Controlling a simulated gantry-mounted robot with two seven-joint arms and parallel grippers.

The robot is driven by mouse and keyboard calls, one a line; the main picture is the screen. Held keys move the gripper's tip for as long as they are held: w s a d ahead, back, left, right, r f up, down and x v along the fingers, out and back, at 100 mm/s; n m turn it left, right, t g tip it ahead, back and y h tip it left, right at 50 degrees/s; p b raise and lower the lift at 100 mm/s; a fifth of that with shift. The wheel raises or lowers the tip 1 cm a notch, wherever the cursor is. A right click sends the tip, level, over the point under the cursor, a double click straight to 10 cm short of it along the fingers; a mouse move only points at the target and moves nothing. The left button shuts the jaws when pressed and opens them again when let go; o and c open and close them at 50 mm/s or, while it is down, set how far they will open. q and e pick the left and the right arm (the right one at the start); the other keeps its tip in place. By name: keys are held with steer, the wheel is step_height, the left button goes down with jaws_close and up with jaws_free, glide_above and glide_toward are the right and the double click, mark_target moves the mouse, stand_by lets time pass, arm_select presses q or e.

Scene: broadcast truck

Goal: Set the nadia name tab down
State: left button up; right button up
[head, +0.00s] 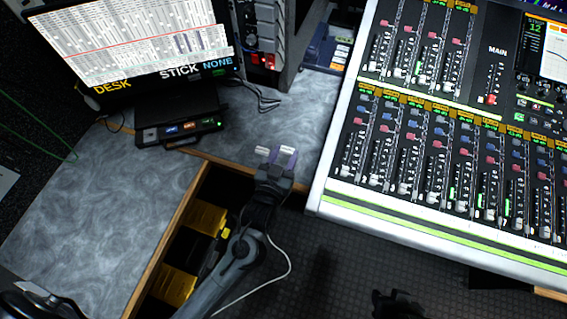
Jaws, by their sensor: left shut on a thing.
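My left gripper (275,153) is above the desk's edge, near the corner between the grey marbled desk and the mixing console. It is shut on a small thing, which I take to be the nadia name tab. The tab is mostly hidden between the fingertips, and no lettering can be read. The gripper is apart from the console's left edge. A dark shape at the bottom edge looks like part of my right gripper (397,304); its fingers cannot be made out.
The mixing console (330,190) with rows of faders fills the right. A monitor (140,45) and a small dark box (180,131) stand on the desk (95,205). Yellow cases (205,217) lie in an open bay below the desk. The desk's left part is clear.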

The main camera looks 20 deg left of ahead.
mark_target(284, 165)
arm_select(q)
step_height(284, 165, down, 5)
steer(key=shift+r+b, duration=0.2)
steer(key=shift+b, duration=0.8)
steer(key=shift+f, duration=0.1)
steer(key=o, duration=1)
